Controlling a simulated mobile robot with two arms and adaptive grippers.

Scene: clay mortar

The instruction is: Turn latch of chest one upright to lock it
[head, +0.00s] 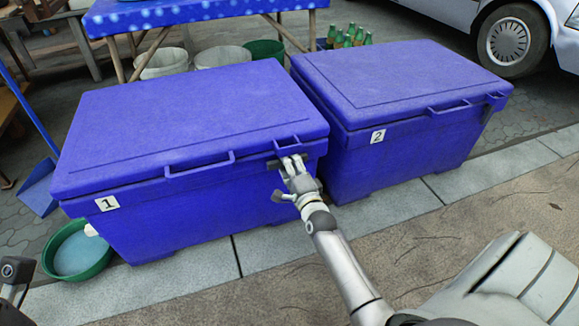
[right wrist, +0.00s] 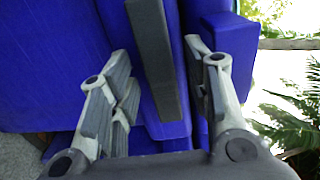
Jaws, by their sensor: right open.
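Chest one (head: 190,115) is a blue chest with a closed lid and a label "1" on its front. Its dark grey latch (head: 273,164) is at the front right, under the lid's edge, and lies roughly level along the front. My right gripper (head: 292,163) is at this latch. In the right wrist view my right gripper (right wrist: 163,85) is open, with the latch bar (right wrist: 155,60) between its fingers and gaps on both sides. The fingers hide part of the latch in the head view. A small dark part of my left arm shows at the left edge; its finger state is unclear.
Chest two (head: 400,85), also blue and closed, stands close on the right. A green basin (head: 98,262) sits by chest one's left front corner, near a blue dustpan (head: 40,188). A blue table, buckets and bottles (head: 350,36) are behind. The pavement in front is clear.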

